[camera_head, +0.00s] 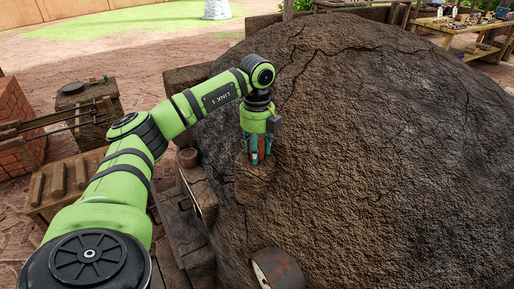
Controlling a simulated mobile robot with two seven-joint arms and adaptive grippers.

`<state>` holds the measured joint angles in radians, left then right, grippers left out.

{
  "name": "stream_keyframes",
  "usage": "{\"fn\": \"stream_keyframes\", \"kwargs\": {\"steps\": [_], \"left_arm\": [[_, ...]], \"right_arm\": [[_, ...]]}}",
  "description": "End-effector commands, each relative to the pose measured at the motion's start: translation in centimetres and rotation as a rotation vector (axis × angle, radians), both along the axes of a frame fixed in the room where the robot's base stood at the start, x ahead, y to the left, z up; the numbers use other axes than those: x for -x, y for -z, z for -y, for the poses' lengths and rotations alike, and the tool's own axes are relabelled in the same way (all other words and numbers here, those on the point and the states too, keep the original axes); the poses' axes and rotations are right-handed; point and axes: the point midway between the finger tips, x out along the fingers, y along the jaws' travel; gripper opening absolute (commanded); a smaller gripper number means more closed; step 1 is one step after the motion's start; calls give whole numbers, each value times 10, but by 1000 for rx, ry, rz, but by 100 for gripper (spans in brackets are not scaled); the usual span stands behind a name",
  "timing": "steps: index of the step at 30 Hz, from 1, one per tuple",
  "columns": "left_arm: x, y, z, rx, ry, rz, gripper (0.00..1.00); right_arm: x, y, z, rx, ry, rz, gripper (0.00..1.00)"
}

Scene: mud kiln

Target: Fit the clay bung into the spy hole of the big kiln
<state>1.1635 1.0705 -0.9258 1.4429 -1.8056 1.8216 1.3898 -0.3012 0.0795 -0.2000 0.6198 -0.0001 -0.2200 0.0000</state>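The big kiln (370,150) is a large, cracked brown mud dome filling the middle and right. My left gripper (260,161) points down in front of its left flank, with two teal fingers a little apart. A lighter brown lump (254,186) shows just below and behind the fingertips. I cannot tell whether it is the clay bung or part of the kiln, nor whether the fingers touch it. A rusty round fitting (282,270) with a pale edge sits low on the kiln at the bottom. I cannot make out the spy hole for certain. My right gripper is not in view.
A small brown pot-like piece (187,157) stands on a ledge left of the kiln. A laden table (455,27) is at the back right. Open ground lies behind.

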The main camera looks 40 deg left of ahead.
Motion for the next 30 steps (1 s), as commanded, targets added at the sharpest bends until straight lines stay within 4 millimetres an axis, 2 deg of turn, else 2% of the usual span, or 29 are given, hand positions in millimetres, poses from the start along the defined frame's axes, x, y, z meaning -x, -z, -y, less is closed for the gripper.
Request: {"fn": "stream_keyframes", "kwargs": {"steps": [9,14,17,23,25,30], "left_arm": [[0,-1,0,0,0,0,61],[-1,-11,0,0,0,3,61],[-1,-27,1,2,1,6,61],[-1,-74,0,0,0,5,61],[-1,-92,0,-1,0,5,61],[-1,-115,0,0,-1,2,61]], "right_arm": [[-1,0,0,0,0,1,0],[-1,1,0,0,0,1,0],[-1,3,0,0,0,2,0],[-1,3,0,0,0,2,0],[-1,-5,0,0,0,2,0],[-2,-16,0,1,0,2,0]]}}
